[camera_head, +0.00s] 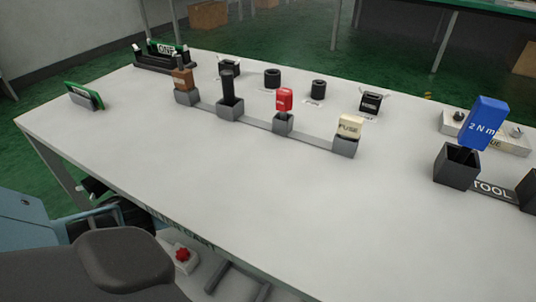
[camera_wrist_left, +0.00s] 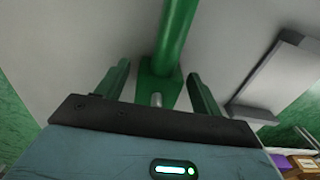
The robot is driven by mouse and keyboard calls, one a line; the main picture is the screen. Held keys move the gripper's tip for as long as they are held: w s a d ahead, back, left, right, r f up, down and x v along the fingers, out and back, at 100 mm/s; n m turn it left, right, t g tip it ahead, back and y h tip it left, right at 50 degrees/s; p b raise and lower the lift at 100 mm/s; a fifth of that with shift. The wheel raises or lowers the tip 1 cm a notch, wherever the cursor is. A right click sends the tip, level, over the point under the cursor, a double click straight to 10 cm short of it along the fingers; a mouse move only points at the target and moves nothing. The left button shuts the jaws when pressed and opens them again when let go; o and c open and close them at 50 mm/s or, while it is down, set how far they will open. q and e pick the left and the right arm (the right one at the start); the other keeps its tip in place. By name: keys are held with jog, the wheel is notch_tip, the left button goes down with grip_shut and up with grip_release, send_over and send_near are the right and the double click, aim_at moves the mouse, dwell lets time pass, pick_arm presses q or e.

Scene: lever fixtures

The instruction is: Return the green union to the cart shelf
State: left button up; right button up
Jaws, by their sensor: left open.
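In the left wrist view my left gripper (camera_wrist_left: 159,72) is open, with one finger on each side of a green part. This green part (camera_wrist_left: 175,40) is a round bar ending in a squarish green block, with a small grey pin in front. It lies between or beyond the fingers; I cannot tell whether they touch it, or whether it is the green union. In the head view my left arm is at the lower left, and its gripper is largely hidden. A label ending in "CART" (camera_head: 190,230) shows below the table's front edge. My right gripper is not in view.
The white table (camera_head: 220,190) has a clear front. A rail (camera_head: 258,122) with several sockets holds a brown block, a black part, a red part and a cream fuse. A blue "2 Nm" tool (camera_head: 485,122) stands at right. A red knob (camera_head: 182,254) shows low in front.

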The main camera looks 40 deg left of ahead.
pick_arm(q)
jog(key=shift+r, duration=0.15)
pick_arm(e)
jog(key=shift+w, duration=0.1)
pick_arm(q)
notch_tip(320, 180, up, 6)
jog(key=p, duration=0.3)
jog(key=shift+r, duration=0.7)
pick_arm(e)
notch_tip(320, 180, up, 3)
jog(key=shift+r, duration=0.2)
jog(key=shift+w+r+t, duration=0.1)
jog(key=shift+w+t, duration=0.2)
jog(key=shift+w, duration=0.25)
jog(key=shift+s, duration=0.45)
